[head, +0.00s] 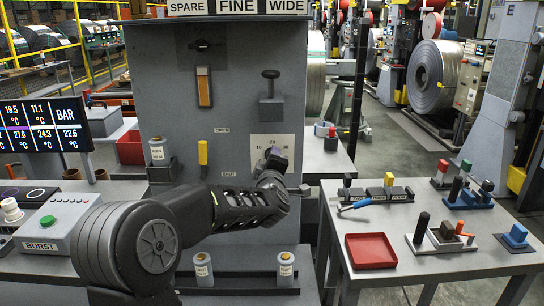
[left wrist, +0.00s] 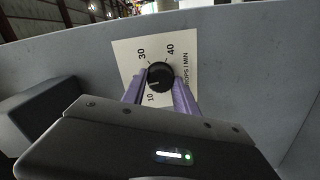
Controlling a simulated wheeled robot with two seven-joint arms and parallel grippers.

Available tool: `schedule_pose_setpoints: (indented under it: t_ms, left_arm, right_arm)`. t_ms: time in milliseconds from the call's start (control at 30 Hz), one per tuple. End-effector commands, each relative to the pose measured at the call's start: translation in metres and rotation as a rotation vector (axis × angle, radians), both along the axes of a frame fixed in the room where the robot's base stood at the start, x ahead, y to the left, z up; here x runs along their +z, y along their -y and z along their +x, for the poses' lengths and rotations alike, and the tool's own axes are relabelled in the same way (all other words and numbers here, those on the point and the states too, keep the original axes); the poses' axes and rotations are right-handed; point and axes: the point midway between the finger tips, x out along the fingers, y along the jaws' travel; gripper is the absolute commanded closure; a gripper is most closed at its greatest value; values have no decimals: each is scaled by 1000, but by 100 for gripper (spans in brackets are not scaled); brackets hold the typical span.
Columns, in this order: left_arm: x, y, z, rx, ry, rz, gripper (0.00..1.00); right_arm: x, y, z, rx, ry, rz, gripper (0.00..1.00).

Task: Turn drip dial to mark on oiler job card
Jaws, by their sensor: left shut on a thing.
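The drip dial is a black round knob (left wrist: 160,76) on a white scale plate (left wrist: 128,55) in the left wrist view. The plate reads 10, 30, 40 and DROPS / MIN. A pale line on the knob points to picture left, roughly between 10 and 30; its exact reading is hard to tell. My left gripper (left wrist: 160,88) has its purple fingers on either side of the knob and is shut on it. In the head view, my left gripper (head: 275,155) is against the scale plate (head: 259,141) on the grey panel, hiding the knob. I cannot make out an oiler job card. My right gripper is not in view.
The panel carries a yellow lever (head: 203,153) between OPEN and SHUT, and a black knob valve (head: 270,86). Below stand two grey canisters (head: 203,270). The right table holds a red tray (head: 370,251) and several handled tools. A green-button BURST box (head: 52,232) is at left.

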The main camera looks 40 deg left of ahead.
Motion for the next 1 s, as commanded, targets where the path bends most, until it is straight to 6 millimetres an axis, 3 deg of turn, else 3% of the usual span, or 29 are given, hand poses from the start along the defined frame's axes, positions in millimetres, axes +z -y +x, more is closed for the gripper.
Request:
schedule_pose_setpoints:
  t_ms: [1000]
  left_arm:
    - [1, 3, 2, -4, -572, 749, 100]
  right_arm:
    - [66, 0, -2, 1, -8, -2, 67]
